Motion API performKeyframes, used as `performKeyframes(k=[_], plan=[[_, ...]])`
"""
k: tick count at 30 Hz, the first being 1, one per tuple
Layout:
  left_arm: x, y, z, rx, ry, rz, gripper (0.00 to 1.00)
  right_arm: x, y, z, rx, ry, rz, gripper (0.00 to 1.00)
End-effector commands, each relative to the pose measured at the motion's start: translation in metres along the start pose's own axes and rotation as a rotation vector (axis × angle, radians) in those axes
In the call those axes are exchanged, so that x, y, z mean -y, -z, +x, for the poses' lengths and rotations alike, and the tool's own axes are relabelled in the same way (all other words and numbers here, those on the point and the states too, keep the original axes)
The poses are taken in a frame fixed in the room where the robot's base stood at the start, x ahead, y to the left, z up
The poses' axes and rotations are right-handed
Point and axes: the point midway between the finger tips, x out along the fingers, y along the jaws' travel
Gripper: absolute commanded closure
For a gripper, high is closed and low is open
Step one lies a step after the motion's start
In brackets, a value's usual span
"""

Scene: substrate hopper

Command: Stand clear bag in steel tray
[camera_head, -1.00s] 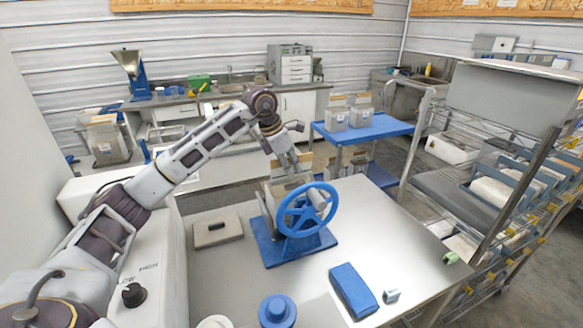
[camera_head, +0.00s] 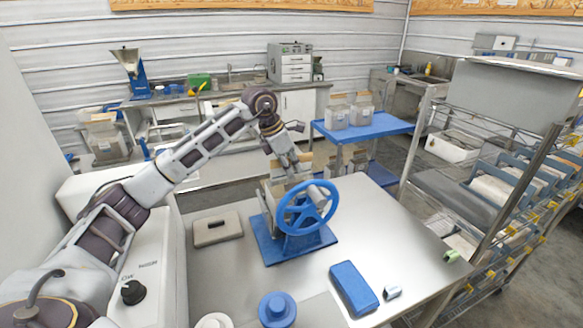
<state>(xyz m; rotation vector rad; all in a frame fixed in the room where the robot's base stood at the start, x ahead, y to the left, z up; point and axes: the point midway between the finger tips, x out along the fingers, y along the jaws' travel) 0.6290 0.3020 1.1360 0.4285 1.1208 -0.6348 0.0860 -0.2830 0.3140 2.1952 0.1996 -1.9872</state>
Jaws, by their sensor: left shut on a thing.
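My left arm reaches across the steel-topped table to my left gripper (camera_head: 294,172), which points down behind the blue handwheel (camera_head: 307,208). It is shut on what looks like the beige top of a clear bag (camera_head: 272,193). The bag is largely hidden by the wheel and its stand, so I cannot tell whether it touches the blue base (camera_head: 270,250). Two other clear bags (camera_head: 337,118) (camera_head: 361,112) stand on the blue cart. I cannot clearly make out the steel tray. My right gripper is out of view.
A grey-beige flat block (camera_head: 217,229), a blue block (camera_head: 353,288), a small metal cylinder (camera_head: 392,292) and a blue knob (camera_head: 277,310) are on the table. The blue cart (camera_head: 383,128) stands behind it, a wire rack (camera_head: 507,215) at right. The table's right half is mostly clear.

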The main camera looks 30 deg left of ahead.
Motion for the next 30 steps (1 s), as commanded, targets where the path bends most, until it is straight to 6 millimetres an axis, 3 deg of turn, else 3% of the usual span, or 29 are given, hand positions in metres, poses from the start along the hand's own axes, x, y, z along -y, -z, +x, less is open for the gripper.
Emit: performKeyframes(k=[1, 6, 20, 30], plan=[[0.000, -0.002, -0.003, 0.006, -0.002, 0.001, 0.87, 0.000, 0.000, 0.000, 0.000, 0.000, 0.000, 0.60], [0.000, -0.001, -0.002, 0.004, -0.001, 0.001, 0.65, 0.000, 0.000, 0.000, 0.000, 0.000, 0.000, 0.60], [0.000, 0.001, -0.003, -0.002, 0.001, 0.000, 0.64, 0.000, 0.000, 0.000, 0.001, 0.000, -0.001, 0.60], [-0.001, -0.001, -0.037, 0.002, -0.002, 0.000, 0.64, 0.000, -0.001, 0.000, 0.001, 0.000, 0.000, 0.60]])
